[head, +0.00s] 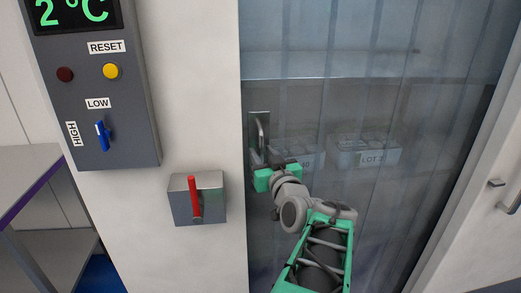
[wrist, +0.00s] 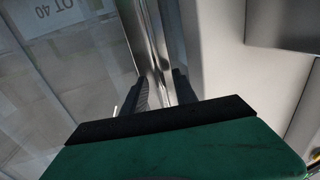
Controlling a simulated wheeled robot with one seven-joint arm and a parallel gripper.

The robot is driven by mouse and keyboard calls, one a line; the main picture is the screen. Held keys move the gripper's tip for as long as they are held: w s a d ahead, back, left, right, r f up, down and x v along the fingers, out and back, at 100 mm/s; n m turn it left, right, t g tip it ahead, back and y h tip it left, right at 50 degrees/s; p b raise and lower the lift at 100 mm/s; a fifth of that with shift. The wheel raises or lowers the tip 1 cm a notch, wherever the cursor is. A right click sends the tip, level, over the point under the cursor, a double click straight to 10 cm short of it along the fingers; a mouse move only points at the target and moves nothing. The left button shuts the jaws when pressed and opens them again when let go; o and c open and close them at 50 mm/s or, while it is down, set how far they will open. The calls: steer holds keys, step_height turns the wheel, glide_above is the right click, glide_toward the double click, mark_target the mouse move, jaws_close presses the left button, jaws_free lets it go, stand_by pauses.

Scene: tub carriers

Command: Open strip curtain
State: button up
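The strip curtain (head: 345,105) is a wide sheet of see-through bluish strips. It hangs closed across the doorway in the head view. An upright metal handle (head: 262,130) sits at its left edge, next to the white wall. My gripper (head: 262,165) is at the lower part of this handle. In the wrist view the shiny handle bar (wrist: 155,45) runs down between my two dark fingers (wrist: 162,92), one on each side, close against it. My gripper looks shut on the bar. The green gripper body hides the lower end of the bar there.
Behind the curtain are grey tubs, one marked LOT 2 (head: 365,152). On the wall left of the handle are a red lever box (head: 181,205) and a grey control panel (head: 125,140). A shelf (head: 30,170) stands far left; a door handle (head: 510,203) is far right.

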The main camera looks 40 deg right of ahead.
steer(key=shift+w+d, duration=0.1)
steer(key=shift+w, duration=0.35)
jaws_close()
stand_by(1.1)
